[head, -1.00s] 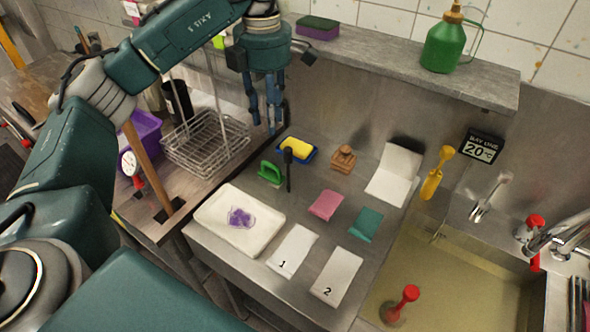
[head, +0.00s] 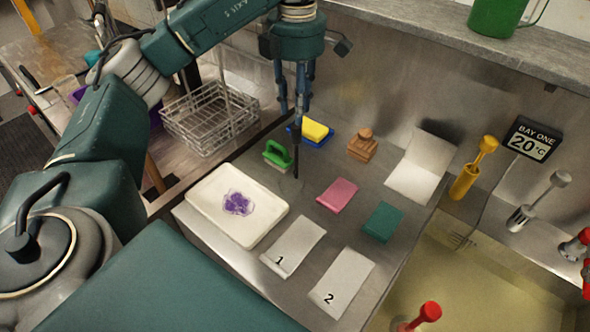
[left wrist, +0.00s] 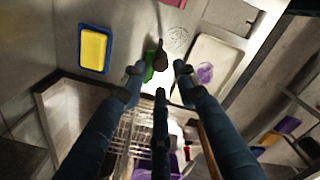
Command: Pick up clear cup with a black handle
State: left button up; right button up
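The clear cup (head: 291,186) is faint and see-through. It stands on the steel counter beside the green-handled brush (head: 278,154). Its black handle (head: 296,160) rises upright from it. In the left wrist view the cup shows as a pale patterned round (left wrist: 178,38), with the dark handle (left wrist: 160,54) beside it. My left gripper (head: 293,112) points down at the top of the handle. Its three fingers are spread in the left wrist view (left wrist: 158,78), with the handle beyond their tips. I cannot tell whether a finger touches it. My right gripper is not in view.
A yellow sponge in a blue dish (head: 314,131) and a wooden block (head: 362,145) stand behind. A white tray (head: 212,228) with a purple patch lies in front. A pink sponge (head: 338,194) is to the right. A wire rack (head: 205,118) stands left.

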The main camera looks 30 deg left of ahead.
pick_arm(q)
send_near(296, 156)
jog(key=shift+w, duration=0.1)
notch_tip(296, 156, down, 4)
jog(key=shift+w+a+f+p, duration=0.1)
jog(key=shift+a+f+p, duration=0.05)
jog(key=shift+p, duration=0.25)
jog(key=shift+f, duration=0.9)
notch_tip(296, 156, down, 4)
jog(key=shift+f+p, duration=0.2)
jog(key=shift+p, duration=0.65)
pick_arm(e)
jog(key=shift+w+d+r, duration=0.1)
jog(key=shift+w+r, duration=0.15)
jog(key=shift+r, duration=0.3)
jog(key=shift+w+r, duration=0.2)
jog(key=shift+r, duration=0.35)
pick_arm(q)
jog(key=shift+c, duration=0.2)
grip_shut()
